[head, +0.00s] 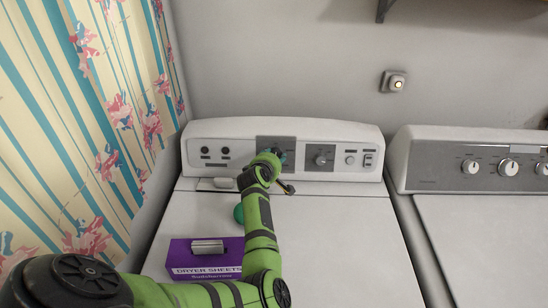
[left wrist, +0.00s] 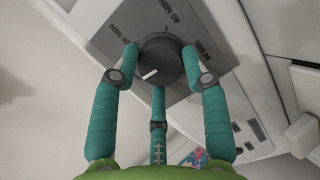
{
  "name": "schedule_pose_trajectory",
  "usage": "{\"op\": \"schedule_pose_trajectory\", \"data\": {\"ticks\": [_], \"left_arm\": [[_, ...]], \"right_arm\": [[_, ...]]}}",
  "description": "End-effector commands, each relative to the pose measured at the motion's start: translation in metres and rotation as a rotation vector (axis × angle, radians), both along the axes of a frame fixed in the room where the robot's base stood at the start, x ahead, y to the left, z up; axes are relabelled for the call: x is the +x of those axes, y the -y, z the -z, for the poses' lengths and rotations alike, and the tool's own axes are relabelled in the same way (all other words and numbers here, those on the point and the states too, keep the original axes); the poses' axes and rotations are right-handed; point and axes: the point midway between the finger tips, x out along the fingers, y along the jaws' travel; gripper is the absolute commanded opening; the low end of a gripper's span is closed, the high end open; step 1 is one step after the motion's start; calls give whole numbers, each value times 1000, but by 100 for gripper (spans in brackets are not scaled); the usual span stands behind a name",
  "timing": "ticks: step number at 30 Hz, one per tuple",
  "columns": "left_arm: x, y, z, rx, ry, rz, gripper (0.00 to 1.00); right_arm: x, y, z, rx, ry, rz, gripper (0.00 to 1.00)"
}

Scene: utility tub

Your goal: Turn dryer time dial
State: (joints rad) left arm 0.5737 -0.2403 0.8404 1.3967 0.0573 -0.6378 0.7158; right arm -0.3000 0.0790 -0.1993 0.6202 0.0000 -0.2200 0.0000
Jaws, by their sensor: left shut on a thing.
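The time dial (left wrist: 163,58) is a dark round knob with a white pointer mark, set in a grey panel (left wrist: 110,40) printed with minute labels. In the left wrist view its mark points to the lower left. My left gripper (left wrist: 160,68) has its teal fingers closed around the knob, one on each side and one below. In the head view the left gripper (head: 275,157) is at the dryer's control panel (head: 230,130), and its wrist hides most of this dial. My right gripper is not in view.
Another knob (head: 321,160) is right of the gripper on the same panel. A second machine (head: 440,150) stands at right. The dryer top's right half is clear.

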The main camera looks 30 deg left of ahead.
Motion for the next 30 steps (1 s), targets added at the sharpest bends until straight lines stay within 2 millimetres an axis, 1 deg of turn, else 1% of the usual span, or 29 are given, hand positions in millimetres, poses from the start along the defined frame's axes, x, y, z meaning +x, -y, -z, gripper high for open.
{"op": "schedule_pose_trajectory", "data": {"ticks": [6,12,30], "left_arm": [[0,0,1,-111,67,-47,13],[-1,0,2,-176,105,-73,12],[0,1,2,-208,124,-85,12]], "right_arm": [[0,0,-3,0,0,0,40],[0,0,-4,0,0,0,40],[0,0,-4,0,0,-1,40]]}}
